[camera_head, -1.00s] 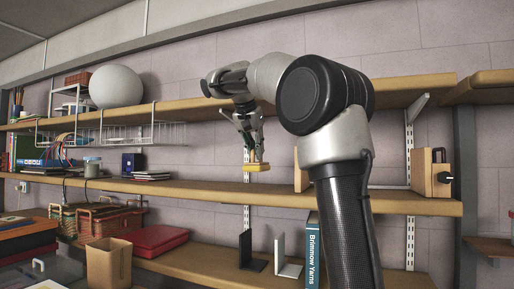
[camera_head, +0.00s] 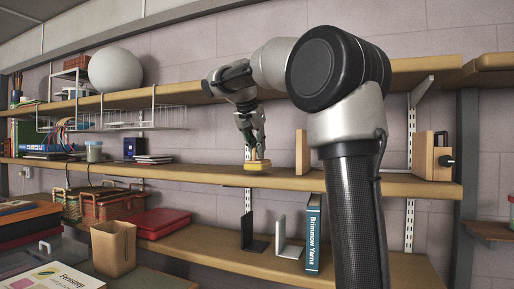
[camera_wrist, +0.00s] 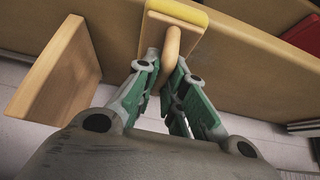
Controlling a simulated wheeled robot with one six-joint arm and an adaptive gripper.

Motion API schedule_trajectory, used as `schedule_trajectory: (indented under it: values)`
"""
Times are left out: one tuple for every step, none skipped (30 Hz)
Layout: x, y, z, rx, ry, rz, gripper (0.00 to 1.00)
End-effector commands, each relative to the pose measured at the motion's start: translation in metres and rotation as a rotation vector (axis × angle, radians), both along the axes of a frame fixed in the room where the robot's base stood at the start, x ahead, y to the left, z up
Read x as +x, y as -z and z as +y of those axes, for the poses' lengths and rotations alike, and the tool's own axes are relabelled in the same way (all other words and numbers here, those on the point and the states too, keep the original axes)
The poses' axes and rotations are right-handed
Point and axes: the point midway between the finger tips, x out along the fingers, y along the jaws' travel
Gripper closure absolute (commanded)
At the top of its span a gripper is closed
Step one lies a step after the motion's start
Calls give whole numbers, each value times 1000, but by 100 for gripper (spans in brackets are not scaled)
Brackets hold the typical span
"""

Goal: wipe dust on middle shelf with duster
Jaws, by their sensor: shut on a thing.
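The duster (camera_head: 257,166) has a yellow pad and a light wooden back with a handle. My gripper (camera_head: 254,145) is shut on its handle. The duster is low over the middle shelf (camera_head: 205,174), near or on its top; contact is unclear. In the wrist view, the duster (camera_wrist: 177,18) is at the top, with its handle between the green fingers of my gripper (camera_wrist: 168,65). The middle shelf (camera_wrist: 245,65) runs diagonally behind it. I cannot make out any dust.
An upright wooden board (camera_head: 302,152) stands on the shelf to the right of the duster; it looms left in the wrist view (camera_wrist: 62,72). A wooden box-like item (camera_head: 428,156) is farther right. Books (camera_head: 153,159) and a jar (camera_head: 94,151) stand left. The upper shelf (camera_head: 200,98) is overhead.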

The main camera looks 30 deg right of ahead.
Motion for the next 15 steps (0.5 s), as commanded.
schedule_trajectory:
  values:
    - [0, 0, 0, 0, 0, 0, 100]
    - [0, 0, 0, 0, 0, 0, 100]
    - [0, 0, 0, 0, 0, 0, 100]
    - [0, 0, 0, 0, 0, 0, 100]
    - [0, 0, 0, 0, 0, 0, 100]
    - [0, 1, 0, 0, 0, 0, 100]
    - [0, 2, 0, 0, 0, 0, 100]
    - [0, 2, 0, 0, 0, 0, 100]
    - [0, 3, 0, 0, 0, 0, 100]
    - [0, 4, 0, 0, 0, 0, 100]
    - [0, 4, 0, -1, 0, 1, 100]
    - [0, 5, 0, -1, 0, 1, 100]
    - [0, 6, 0, -1, 0, 1, 100]
    - [0, 6, 0, -1, 0, 1, 100]
    - [0, 7, 0, -1, 0, 1, 100]
